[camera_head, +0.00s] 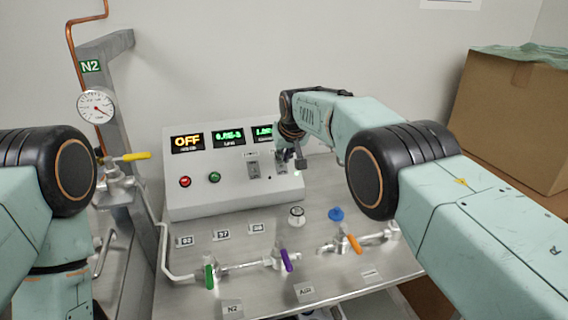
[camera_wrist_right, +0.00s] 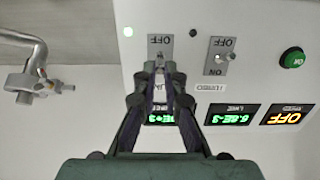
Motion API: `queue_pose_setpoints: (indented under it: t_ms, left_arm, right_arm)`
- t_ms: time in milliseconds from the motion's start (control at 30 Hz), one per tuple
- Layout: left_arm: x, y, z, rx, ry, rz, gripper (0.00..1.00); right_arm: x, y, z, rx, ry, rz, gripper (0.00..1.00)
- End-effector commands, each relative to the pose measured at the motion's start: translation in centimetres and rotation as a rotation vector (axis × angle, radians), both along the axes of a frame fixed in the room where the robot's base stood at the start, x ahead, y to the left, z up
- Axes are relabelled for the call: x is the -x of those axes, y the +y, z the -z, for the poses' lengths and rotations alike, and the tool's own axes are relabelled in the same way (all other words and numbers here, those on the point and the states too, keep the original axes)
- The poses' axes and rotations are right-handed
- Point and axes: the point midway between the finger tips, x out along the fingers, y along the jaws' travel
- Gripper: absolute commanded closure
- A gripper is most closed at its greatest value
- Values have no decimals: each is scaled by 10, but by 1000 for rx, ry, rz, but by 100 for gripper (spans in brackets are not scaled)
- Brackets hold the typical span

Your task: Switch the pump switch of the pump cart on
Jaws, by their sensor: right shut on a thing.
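The pump cart's control box (camera_head: 225,195) stands on the metal top. Its front carries two toggle switches on grey plates. My right gripper (camera_head: 286,152) is at the right-hand plate in the head view and partly covers it. In the wrist view my right gripper (camera_wrist_right: 161,75) is shut at the toggle on its plate (camera_wrist_right: 160,45), whose label is partly hidden behind the fingers. The other switch (camera_wrist_right: 218,57) is free and also shows in the head view (camera_head: 253,170). My left gripper is out of view.
An orange OFF display (camera_head: 187,142), two green displays, a red button (camera_head: 185,182) and a green button (camera_head: 215,177) are on the box. Valves with green (camera_head: 209,275), purple (camera_head: 286,260) and orange (camera_head: 354,244) handles stand in front. A cardboard box (camera_head: 510,120) is at right.

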Motion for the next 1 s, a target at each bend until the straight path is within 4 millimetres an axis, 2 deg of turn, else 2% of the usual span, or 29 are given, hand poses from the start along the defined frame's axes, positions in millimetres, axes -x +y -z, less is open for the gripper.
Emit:
queue_pose_setpoints:
  t_ms: [33,567,600,867,1000]
  left_arm:
    - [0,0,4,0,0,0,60]
    - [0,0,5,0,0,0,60]
    - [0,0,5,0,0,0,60]
    - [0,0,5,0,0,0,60]
    - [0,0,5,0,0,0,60]
  right_arm:
    - [2,-1,8,3,13,0,100]
    - [5,0,8,5,27,-1,100]
    - [5,0,8,5,28,-1,90]
    - [3,0,4,4,20,-1,68]
    - [3,0,3,3,17,-1,68]
